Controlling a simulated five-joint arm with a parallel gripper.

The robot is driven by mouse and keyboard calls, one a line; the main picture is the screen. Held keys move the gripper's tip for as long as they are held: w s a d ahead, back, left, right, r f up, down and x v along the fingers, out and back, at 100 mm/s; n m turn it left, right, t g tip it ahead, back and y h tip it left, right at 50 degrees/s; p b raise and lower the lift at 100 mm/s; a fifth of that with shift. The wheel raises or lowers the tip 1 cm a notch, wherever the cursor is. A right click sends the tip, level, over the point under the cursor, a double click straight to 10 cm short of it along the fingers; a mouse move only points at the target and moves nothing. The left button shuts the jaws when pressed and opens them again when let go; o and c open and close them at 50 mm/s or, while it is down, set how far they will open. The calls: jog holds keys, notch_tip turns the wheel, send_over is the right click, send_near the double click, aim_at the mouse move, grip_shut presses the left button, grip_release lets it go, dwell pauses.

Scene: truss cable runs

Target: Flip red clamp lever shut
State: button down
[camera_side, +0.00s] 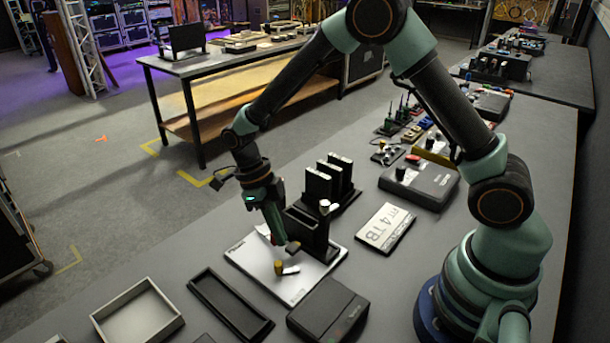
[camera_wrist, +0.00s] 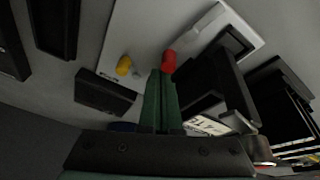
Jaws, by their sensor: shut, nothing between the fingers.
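A red piece, which looks like the clamp lever (camera_wrist: 168,62), shows in the wrist view just past my fingertips, on a pale plate. I cannot tell whether it touches them, or its exact angle. In the side view it is mostly hidden behind my fingers. My gripper (camera_side: 278,238) points down over the light plate (camera_side: 295,288), beside a black open-topped holder. Its green fingers are together and empty in the wrist view (camera_wrist: 162,76). A yellow knob (camera_side: 278,267) stands on the plate near the fingers; it also shows left of them in the wrist view (camera_wrist: 124,66).
The black holder (camera_side: 318,235) stands close right of my fingers, with upright black slabs (camera_side: 325,182) behind it. A black box (camera_side: 328,311), a black tray (camera_side: 230,304) and a grey tray (camera_side: 137,318) lie in front. A white labelled case (camera_side: 385,228) lies to the right.

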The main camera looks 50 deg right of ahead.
jog(key=shift+w+a, duration=0.15)
jog(key=shift+a, duration=0.3)
jog(key=shift+w+a, duration=0.3)
jog(key=shift+a, duration=0.35)
jog(key=shift+w+a, duration=0.65)
jog(key=shift+w, duration=0.2)
jog(key=shift+a, duration=0.1)
jog(key=shift+s+a, duration=0.1)
jog(key=shift+a, duration=0.65)
